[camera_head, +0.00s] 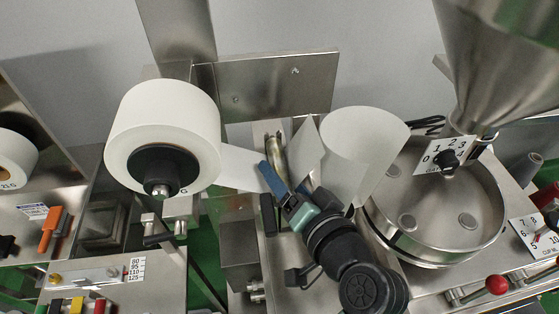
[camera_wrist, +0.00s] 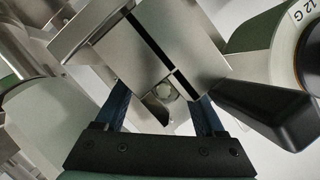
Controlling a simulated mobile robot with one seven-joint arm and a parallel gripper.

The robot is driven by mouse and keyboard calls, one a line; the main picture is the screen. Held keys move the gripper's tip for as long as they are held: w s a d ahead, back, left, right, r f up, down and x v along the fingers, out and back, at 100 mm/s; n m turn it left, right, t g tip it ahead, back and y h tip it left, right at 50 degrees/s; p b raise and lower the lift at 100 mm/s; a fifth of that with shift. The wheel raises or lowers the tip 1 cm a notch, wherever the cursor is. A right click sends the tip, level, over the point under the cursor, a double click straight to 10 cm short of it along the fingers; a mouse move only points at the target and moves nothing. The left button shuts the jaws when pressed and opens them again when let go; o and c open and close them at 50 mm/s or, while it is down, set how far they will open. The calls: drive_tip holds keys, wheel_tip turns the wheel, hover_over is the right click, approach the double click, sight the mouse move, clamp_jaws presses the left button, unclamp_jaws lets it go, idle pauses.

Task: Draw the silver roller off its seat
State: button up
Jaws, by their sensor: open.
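The silver roller (camera_head: 278,155) is a small, shiny upright cylinder in the head view, between the paper web and the bent white sheet. My gripper (camera_head: 275,182) comes from the lower right, its blue fingers just below the roller. In the wrist view my gripper (camera_wrist: 163,103) is open, with one blue finger on each side of a metal part. A small round metal end (camera_wrist: 166,90) shows between the fingers; I cannot tell if it belongs to the roller. The metal plates hide most of the roller and its seat there. Contact cannot be made out.
A large white paper roll (camera_head: 160,130) stands left, feeding paper rightward. A curved white paper tube (camera_head: 362,148) stands close on the right, beside a round steel pan (camera_head: 435,205) under a funnel (camera_head: 510,65). A black handle (camera_wrist: 262,105) lies close to the right finger.

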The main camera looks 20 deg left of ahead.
sight(282, 175)
drive_tip(key=shift+w+a+f, duration=0.1)
drive_tip(key=shift+w+a, duration=0.05)
drive_tip(key=shift+a, duration=0.05)
clamp_jaws()
idle(0.5)
wheel_tip(282, 175, up, 9)
drive_tip(key=shift+r+b, duration=0.1)
drive_tip(key=shift+b, duration=0.85)
drive_tip(key=shift+r, duration=0.45)
drive_tip(key=shift+r, duration=0.1)
